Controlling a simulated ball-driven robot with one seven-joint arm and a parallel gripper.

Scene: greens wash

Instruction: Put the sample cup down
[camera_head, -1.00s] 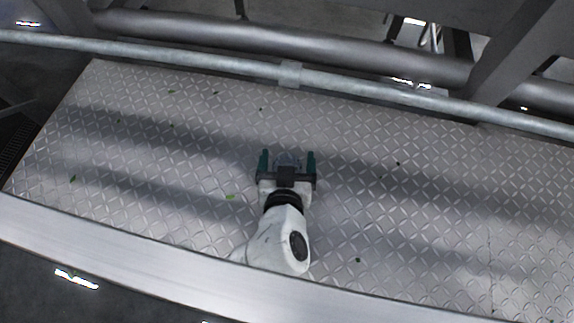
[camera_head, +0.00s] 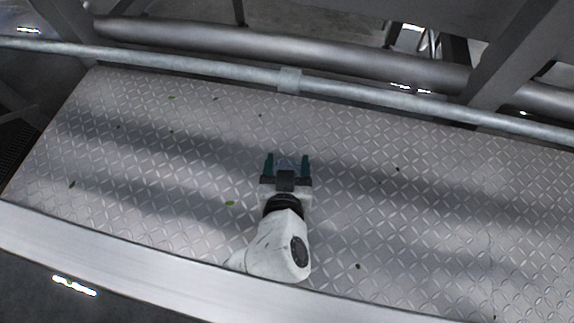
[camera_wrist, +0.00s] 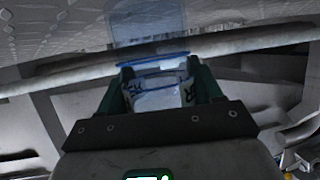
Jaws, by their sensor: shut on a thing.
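The sample cup (camera_wrist: 158,92) is a small clear cup with a blue rim and dark marks, seen in the wrist view between my fingertips. My gripper (camera_head: 287,165) has dark green fingers, shut on the cup's sides; it also shows in the wrist view (camera_wrist: 160,90). In the head view the gripper is over the middle of the diamond-plate surface (camera_head: 420,220). The cup is hard to make out there, and I cannot tell whether it touches the plate. A pale blue see-through shape shows above the rim in the wrist view.
A grey rail (camera_head: 190,66) with a bracket (camera_head: 289,80) runs along the far edge of the plate. A smooth metal ledge (camera_head: 130,270) borders the near edge. Small green leaf bits (camera_head: 230,203) and dark specks are scattered about. The plate is otherwise clear on both sides.

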